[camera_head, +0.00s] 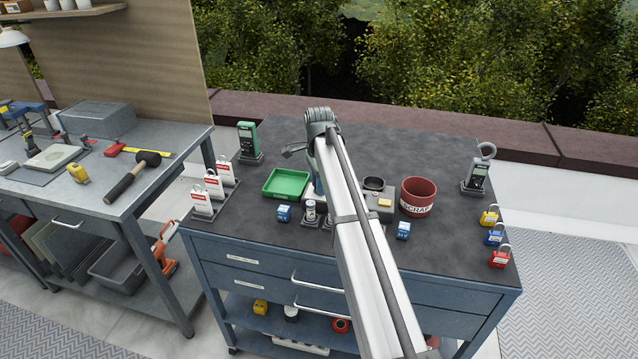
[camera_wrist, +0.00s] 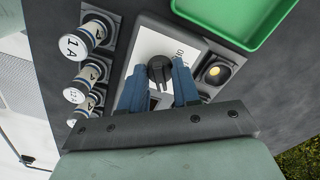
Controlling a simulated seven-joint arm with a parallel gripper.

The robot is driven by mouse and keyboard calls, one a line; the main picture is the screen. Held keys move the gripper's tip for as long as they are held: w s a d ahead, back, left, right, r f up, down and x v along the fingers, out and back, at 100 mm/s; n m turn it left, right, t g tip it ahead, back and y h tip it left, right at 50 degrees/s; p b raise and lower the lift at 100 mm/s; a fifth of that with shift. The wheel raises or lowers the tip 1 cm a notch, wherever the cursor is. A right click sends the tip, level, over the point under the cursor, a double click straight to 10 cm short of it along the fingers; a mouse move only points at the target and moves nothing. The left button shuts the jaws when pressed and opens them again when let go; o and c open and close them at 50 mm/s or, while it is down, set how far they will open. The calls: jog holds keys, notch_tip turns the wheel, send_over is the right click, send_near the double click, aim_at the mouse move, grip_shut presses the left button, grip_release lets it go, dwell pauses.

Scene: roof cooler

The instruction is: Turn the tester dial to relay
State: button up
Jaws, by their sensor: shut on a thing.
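The tester shows in the wrist view as a white panel (camera_wrist: 146,46) in a grey housing. A round black dial (camera_wrist: 160,72) sits on the panel. My gripper (camera_wrist: 159,68) has its two blue fingers shut on the dial, one on each side. The panel print is mostly hidden by the fingers, so I cannot read the dial's setting. In the head view my arm covers most of the tester and the dial.
Several labelled cylinders, one marked 1A (camera_wrist: 83,41), stand left of the tester. A green tray (camera_head: 286,184) is close beside it. A red SCRAP cup (camera_head: 418,196), a blue block (camera_head: 403,231), padlocks (camera_head: 494,238) and a clamp meter (camera_head: 478,176) stand to the right.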

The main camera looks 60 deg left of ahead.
jog(key=shift+m, duration=0.3)
jog(key=o, duration=1.1)
jog(key=shift+c, duration=0.2)
notch_tip(320, 180, up, 14)
jog(key=shift+f, duration=0.1)
dwell(0.5)
